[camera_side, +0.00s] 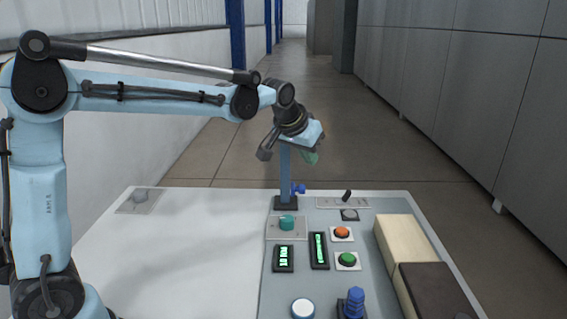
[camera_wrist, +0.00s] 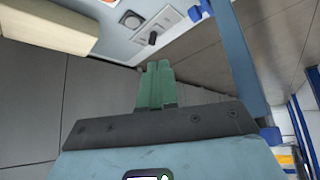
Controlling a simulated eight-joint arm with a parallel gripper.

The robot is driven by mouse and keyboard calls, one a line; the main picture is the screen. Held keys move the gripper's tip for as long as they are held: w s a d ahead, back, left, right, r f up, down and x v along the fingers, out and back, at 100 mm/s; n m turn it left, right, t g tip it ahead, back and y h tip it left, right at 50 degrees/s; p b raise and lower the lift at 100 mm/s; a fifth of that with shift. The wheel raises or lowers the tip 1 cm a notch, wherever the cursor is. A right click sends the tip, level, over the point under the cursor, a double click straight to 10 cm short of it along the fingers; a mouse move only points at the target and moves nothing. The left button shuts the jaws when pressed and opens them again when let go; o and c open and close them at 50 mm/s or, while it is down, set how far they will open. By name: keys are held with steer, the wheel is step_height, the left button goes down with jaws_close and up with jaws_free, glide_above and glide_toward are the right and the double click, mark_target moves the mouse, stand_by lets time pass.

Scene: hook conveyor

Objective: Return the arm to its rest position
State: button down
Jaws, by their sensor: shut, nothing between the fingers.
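My gripper (camera_side: 311,157) has green fingers and hangs above the far part of the panel in the side view, next to a blue-grey post (camera_side: 285,175). In the wrist view the fingers of my gripper (camera_wrist: 158,66) lie side by side, closed, with nothing seen between them. My light blue arm reaches out level from the left. The post (camera_wrist: 238,55) also shows close to the right of the fingers in the wrist view.
The grey panel (camera_side: 300,235) carries an orange button (camera_side: 342,232), a green button (camera_side: 347,259), a teal knob (camera_side: 287,222) and a black lever (camera_side: 347,195). A cream block (camera_side: 403,240) and a dark brown block (camera_side: 434,290) lie at right. The white tabletop (camera_side: 180,250) at left is mostly clear.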

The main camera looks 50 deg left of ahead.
steer(key=s+d+f, duration=0.1)
steer(key=s+f, duration=0.1)
steer(key=s, duration=0.9)
steer(key=s+d+f+m+h, duration=0.1)
steer(key=s+f, duration=0.2)
steer(key=s, duration=0.9)
steer(key=shift+d+f+m, duration=0.2)
steer(key=shift+d+m, duration=0.1)
